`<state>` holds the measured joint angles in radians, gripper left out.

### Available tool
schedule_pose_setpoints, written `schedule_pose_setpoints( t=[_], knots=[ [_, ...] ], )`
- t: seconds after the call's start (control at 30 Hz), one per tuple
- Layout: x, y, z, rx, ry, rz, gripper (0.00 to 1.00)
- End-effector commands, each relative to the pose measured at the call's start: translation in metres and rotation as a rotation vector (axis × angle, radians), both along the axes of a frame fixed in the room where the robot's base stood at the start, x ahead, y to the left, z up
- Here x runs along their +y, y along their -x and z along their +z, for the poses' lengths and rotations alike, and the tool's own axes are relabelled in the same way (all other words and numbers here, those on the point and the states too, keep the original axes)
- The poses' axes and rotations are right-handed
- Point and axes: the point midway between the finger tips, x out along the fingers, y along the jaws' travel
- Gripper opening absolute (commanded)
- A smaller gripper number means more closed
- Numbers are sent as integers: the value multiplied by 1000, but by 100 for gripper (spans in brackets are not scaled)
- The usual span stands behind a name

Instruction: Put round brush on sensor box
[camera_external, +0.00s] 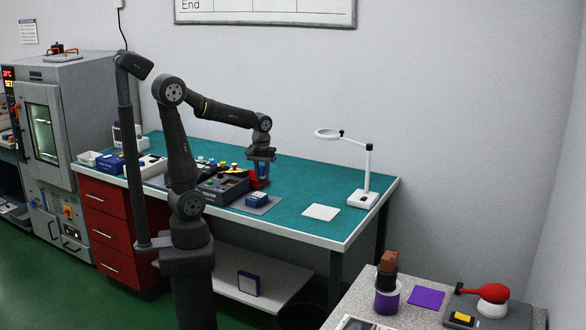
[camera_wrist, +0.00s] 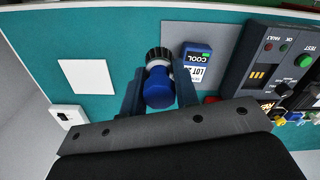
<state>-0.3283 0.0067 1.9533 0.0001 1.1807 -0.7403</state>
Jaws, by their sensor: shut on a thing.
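The round brush (camera_wrist: 158,92) shows in the wrist view as a blue round body with a dark and pale ring at its far end. My gripper (camera_wrist: 160,88) is shut on it, one finger on each side. In the external view my gripper (camera_external: 261,168) points down over the bench, and the brush is too small there to make out clearly. A small blue box with a white label (camera_wrist: 196,62), probably the sensor box, lies on a grey mat beside the brush in the wrist view. It also shows in the external view (camera_external: 257,200), in front of my gripper.
A dark control unit (camera_wrist: 276,62) with a green button and lamps stands right of the blue box. A white square pad (camera_wrist: 86,76) lies on the teal bench (camera_external: 285,205). A white ring lamp (camera_external: 363,198) stands at the bench's right end. Bench around the pad is clear.

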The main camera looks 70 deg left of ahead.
Motion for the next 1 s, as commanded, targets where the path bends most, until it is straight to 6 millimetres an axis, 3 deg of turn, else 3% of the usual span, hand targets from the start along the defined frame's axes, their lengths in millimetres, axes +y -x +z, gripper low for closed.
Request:
schedule_pose_setpoints(
  t=[0.5, 0.67, 1.0],
  knots=[
    [99, 5, -60, 3, 2, 6, 5],
    [110, 5, -67, 1, 0, 2, 5],
    [110, 5, -106, 2, 1, 1, 5]
  ],
)
